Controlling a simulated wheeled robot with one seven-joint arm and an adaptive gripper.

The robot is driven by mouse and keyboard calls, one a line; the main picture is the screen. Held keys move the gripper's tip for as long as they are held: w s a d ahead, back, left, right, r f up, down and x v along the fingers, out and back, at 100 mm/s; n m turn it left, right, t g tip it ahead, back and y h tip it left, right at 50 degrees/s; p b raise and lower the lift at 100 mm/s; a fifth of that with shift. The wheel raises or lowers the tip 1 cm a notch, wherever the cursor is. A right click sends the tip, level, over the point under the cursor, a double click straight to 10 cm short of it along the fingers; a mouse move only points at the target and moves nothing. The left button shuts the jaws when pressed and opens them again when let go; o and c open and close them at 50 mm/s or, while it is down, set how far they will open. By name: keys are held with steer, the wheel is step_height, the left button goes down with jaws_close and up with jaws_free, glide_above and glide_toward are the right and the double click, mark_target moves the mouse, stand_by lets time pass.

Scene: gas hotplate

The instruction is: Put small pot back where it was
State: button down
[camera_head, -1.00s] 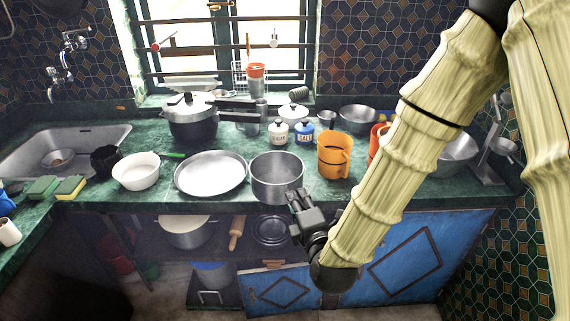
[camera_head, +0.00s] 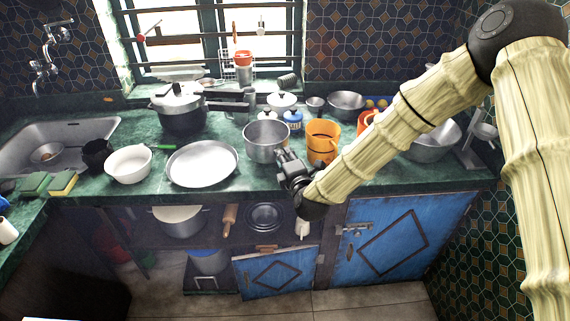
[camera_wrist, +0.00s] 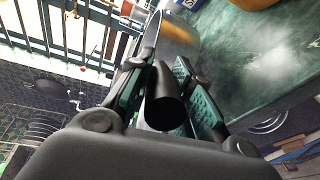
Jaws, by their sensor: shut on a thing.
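The small pot (camera_head: 265,143) is a grey metal pot at the middle of the counter, between the flat round pan and the orange mug. My gripper (camera_head: 287,165) is at its front right side and shut on its dark handle. In the wrist view the handle's round end shows between the fingers of my gripper (camera_wrist: 165,72), with the pot's shiny wall (camera_wrist: 180,38) beyond. The pot looks upright. I cannot tell whether its base touches the counter.
A flat pan (camera_head: 202,163) and a white bowl (camera_head: 128,165) stand to the left. An orange mug (camera_head: 322,150) is close on the right. Lidded jars (camera_head: 292,122) stand right behind the pot. A pressure cooker (camera_head: 181,112) is at the back left. The green counter's front edge is nearby.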

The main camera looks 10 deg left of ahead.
steer(key=shift+w+a+r, duration=0.1)
steer(key=shift+w, duration=0.15)
steer(key=shift+w+f, duration=0.15)
steer(key=shift+f, duration=0.1)
steer(key=shift+f+p, duration=0.75)
steer(key=shift+f, duration=1)
steer(key=c, duration=1.3)
jaws_free()
steer(key=b+v, duration=0.3)
steer(key=v, duration=0.9)
